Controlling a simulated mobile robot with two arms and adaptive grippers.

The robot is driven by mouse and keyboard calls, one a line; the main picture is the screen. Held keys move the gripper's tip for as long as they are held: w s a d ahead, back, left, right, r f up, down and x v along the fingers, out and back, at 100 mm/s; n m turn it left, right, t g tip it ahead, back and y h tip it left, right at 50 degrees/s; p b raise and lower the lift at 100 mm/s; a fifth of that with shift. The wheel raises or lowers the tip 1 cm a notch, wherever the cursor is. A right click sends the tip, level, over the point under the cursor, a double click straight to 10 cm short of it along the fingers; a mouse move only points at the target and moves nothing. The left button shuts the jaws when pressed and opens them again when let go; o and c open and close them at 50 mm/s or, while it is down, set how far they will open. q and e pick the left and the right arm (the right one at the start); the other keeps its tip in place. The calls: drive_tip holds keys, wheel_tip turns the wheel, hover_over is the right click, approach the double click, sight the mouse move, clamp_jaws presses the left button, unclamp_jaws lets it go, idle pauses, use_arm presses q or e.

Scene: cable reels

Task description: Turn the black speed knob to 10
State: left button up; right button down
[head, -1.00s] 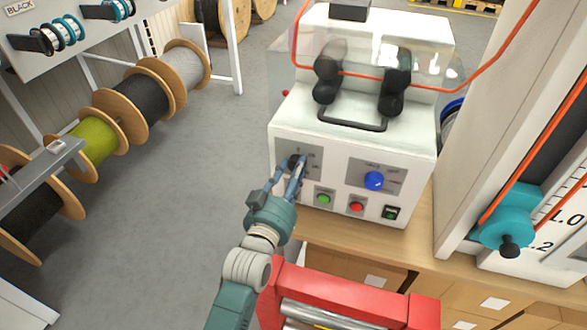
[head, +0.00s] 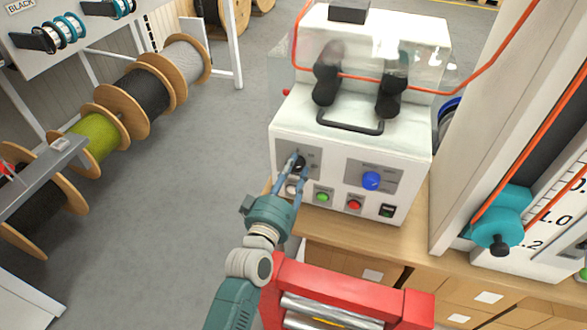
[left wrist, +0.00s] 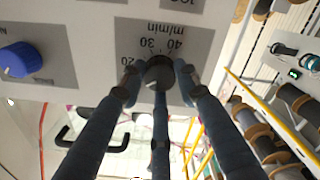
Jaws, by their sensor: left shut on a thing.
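The black speed knob (head: 299,163) sits on a grey plate at the upper left of the white machine's front. In the left wrist view the dark knob (left wrist: 158,71) is at the centre, beside upside-down printed marks 20, 30 and 40 and "m/min". My left gripper (head: 297,167) is shut on the knob, its fingers spread around the knob's sides in the left wrist view (left wrist: 158,78). The fingers hide part of the knob and the dial, and I cannot read its pointer. My right gripper is not in view.
A blue knob (head: 371,181) is on the right plate. Below are a green button (head: 322,197), a red button (head: 353,204) and a dark switch (head: 387,211). A red frame with rollers (head: 350,295) stands in front. A teal clamp (head: 503,215) is at right.

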use_arm(q)
drive_tip(key=shift+w+a+r, duration=0.15)
drive_tip(key=shift+a+r, duration=0.05)
drive_tip(key=shift+r, duration=0.35)
drive_tip(key=o, duration=1.1)
drive_tip(key=shift+o, duration=0.3)
drive_tip(key=shift+f, duration=0.3)
drive_tip(key=v, duration=1.2)
